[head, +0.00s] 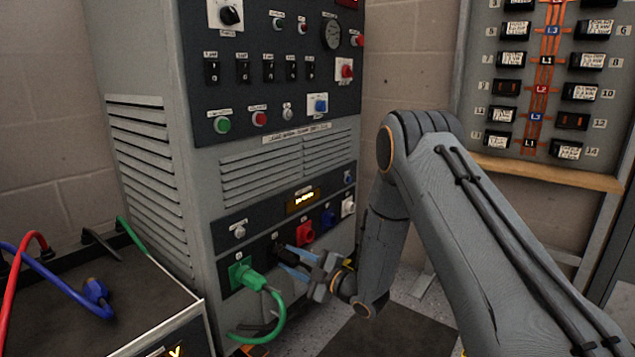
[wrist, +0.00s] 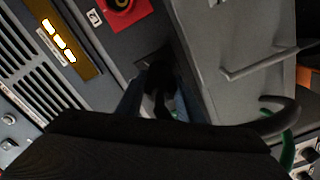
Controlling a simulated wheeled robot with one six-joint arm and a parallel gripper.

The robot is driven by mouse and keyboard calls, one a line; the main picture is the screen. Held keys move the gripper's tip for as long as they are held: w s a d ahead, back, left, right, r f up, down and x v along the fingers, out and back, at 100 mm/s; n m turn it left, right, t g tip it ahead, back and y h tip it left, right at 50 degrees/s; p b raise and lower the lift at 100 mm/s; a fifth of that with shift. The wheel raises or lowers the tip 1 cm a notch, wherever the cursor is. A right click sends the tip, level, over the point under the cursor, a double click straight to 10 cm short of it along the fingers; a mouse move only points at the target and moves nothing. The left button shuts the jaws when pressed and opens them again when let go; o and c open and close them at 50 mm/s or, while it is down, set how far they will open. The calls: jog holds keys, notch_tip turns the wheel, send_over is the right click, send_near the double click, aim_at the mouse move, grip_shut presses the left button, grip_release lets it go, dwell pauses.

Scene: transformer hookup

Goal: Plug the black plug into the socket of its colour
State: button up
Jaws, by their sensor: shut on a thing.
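My gripper (head: 287,262) is at the lower socket row of the grey cabinet, its blue-grey fingers reaching to the black socket area. In the wrist view my gripper (wrist: 155,103) is shut on the black plug (wrist: 160,78), which lies between the fingers with its front toward the panel. In the head view the dark plug and black socket (head: 279,250) merge, so I cannot tell how far the plug is in. A black cable (wrist: 275,122) curves at the right of the wrist view.
A green plug (head: 245,274) sits in the green socket just left. Red (head: 305,232), blue (head: 328,217) and white (head: 348,206) sockets run up to the right. A box (head: 150,312) with red and blue cables and a loose blue plug (head: 96,292) stands at the left.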

jog(key=m+p, duration=0.2)
jog(key=m, duration=0.4)
jog(key=shift+m, duration=0.3)
jog(key=m+p, duration=0.2)
jog(key=m, duration=0.3)
jog(key=o, duration=1.3)
jog(key=shift+s+d, duration=0.1)
jog(key=shift+d, duration=0.05)
